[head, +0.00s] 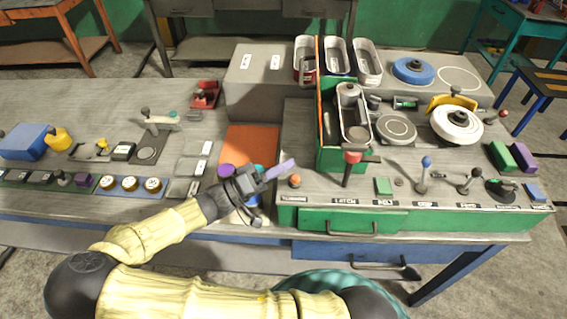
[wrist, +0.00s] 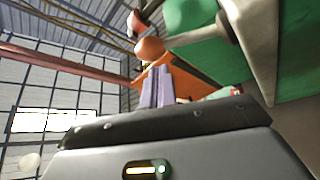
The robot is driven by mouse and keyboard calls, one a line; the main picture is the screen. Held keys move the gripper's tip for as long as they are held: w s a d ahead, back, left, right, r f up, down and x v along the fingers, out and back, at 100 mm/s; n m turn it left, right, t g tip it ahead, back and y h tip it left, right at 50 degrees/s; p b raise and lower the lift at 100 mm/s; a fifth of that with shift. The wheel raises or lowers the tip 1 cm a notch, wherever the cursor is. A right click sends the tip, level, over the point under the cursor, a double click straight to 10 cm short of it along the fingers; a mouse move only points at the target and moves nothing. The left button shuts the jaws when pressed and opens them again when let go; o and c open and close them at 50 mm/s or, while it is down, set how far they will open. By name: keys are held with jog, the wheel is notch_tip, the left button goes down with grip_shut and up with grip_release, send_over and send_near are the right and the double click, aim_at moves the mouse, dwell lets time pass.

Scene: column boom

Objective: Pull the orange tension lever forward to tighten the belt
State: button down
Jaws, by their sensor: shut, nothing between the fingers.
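The orange tension lever shows as an orange ball knob (head: 294,181) at the left end of the green-fronted console. In the wrist view, the orange knob (wrist: 150,48) sits on a pale rod that runs toward a green surface. My gripper (head: 290,164) has pale purple fingers pressed together, with nothing between them. In the head view the fingertips appear just above and left of the knob. In the wrist view the fingertips (wrist: 158,72) lie just below the knob in the picture; I cannot tell whether they touch it. The lever's shaft is barely visible in the head view.
A red-topped lever (head: 352,158) stands to the right of the knob, with a blue-knobbed lever (head: 426,163) further right. A green upright frame (head: 325,130) with metal trays rises behind. An orange panel (head: 250,148) lies left of the console. A purple round knob (head: 226,170) is beside my wrist.

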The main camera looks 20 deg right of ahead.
jog(key=shift+s+a+f+m+g+h, duration=0.15)
jog(key=shift+s+m+g+h, duration=0.4)
jog(key=shift+m, duration=0.55)
jog(key=shift+s, duration=0.1)
jog(key=shift+w+r+p, duration=0.3)
jog(key=shift+w+r, duration=0.2)
jog(key=shift+r, duration=0.05)
jog(key=shift+w+a+r+p, duration=0.15)
jog(key=shift+w+r+p, duration=0.1)
jog(key=shift+w, duration=0.4)
jog(key=shift+w+a+r+p, duration=0.1)
jog(key=shift+w+r+p, duration=0.15)
jog(key=shift+w, duration=0.35)
jog(key=b+v, duration=0.2)
jog(key=v, duration=0.7)
jog(key=shift+s+r, duration=0.2)
jog(key=shift+s, duration=0.05)
